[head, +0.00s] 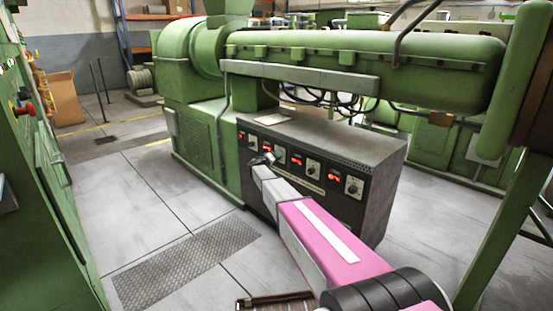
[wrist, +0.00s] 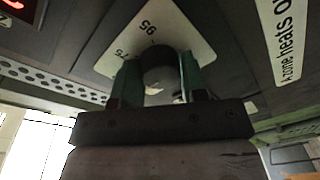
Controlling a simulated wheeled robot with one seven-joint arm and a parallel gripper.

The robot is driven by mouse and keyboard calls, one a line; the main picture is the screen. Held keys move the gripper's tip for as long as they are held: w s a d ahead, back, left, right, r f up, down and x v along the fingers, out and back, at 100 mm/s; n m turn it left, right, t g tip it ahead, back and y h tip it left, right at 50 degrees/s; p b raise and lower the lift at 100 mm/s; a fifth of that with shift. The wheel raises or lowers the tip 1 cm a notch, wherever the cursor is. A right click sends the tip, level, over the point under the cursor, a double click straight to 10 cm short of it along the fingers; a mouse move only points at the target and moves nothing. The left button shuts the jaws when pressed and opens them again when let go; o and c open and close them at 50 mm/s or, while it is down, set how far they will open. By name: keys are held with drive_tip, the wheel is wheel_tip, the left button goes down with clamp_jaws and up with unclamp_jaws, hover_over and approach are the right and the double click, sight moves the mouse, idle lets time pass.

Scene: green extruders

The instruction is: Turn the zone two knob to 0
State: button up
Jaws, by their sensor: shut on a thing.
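In the wrist view, a dark round knob (wrist: 157,58) sits on a white dial plate (wrist: 115,45) with tilted numbers, among them 95 and 75. My gripper (wrist: 160,75) has its two green fingers on either side of this knob and is shut on it. The knob's pointer and zone name cannot be read. In the head view, my gripper (head: 262,160) is at the left part of the dark control panel (head: 325,205), and it hides the knob it holds. Other knobs with white plates show there, such as one (head: 313,168) in the middle and one (head: 353,187) at the right.
Red lit displays (head: 296,160) sit between the knobs. The panel is the front of a grey cabinet (head: 340,142) under a green extruder barrel (head: 370,50). A green machine (head: 45,190) stands close at the left. The floor (head: 150,205) between is clear.

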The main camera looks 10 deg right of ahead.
drive_tip(key=shift+n, duration=0.3)
drive_tip(key=n+g, duration=0.1)
drive_tip(key=n, duration=0.6)
drive_tip(key=n+g, duration=0.1)
drive_tip(key=n, duration=1.3)
drive_tip(key=shift+a+f+n+g+h, duration=0.1)
drive_tip(key=shift+f+n+g+h, duration=0.05)
drive_tip(key=shift+n+g+h, duration=0.2)
idle(0.4)
drive_tip(key=o, duration=0.9)
drive_tip(key=v, duration=1)
drive_tip(key=shift+s+a, duration=0.15)
drive_tip(key=shift+a, duration=0.2)
